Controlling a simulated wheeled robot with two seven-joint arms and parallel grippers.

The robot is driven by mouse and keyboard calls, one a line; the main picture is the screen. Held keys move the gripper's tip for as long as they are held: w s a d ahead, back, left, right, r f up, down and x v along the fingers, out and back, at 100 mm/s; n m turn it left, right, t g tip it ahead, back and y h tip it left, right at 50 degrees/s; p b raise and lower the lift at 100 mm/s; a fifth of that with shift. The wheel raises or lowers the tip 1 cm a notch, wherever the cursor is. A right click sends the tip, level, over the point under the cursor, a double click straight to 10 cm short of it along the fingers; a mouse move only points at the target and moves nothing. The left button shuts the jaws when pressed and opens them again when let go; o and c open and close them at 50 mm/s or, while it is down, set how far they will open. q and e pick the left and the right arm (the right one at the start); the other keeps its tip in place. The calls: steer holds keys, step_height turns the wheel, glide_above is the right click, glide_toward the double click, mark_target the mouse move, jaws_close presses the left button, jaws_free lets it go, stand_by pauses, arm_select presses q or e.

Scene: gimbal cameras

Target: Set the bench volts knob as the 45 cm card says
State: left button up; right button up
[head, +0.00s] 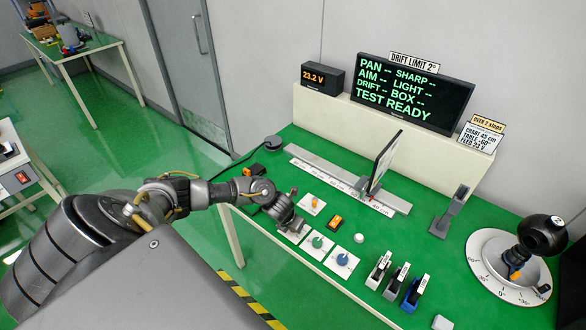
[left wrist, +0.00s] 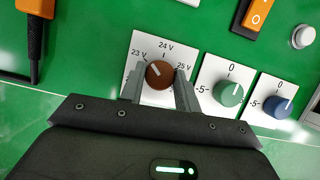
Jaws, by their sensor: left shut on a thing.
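The brown volts knob (left wrist: 160,75) sits on a white plate marked 23 V, 24 V and 25 V. Its white pointer aims up and left, close to the 23 V mark. My left gripper (left wrist: 161,84) is shut on the knob, one finger on each side. In the head view the left gripper (head: 292,224) covers the knob at the bench's front edge. The bench display (head: 323,78) reads 23.2 V. The card (head: 481,137) at the back right reads chart 45 cm, table -60° and a feed voltage that looks like 23 V. My right gripper is not in view.
Beside the volts plate are the green knob (left wrist: 229,92) and blue knob (left wrist: 278,105). An orange rocker switch (head: 335,222) stands behind them. A ruled rail with a chart plate (head: 384,162), several coloured clips and a round dial table (head: 482,268) occupy the bench.

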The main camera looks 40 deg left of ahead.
arm_select(q)
steer(key=shift+r+n+y+p, duration=0.1)
steer(key=shift+n+y+p, duration=0.3)
steer(key=shift+n, duration=0.7)
steer(key=o, duration=1)
steer(key=p+v, duration=0.1)
steer(key=v, duration=0.9)
steer(key=shift+d+r+p, duration=0.1)
steer(key=shift+r+p, duration=0.25)
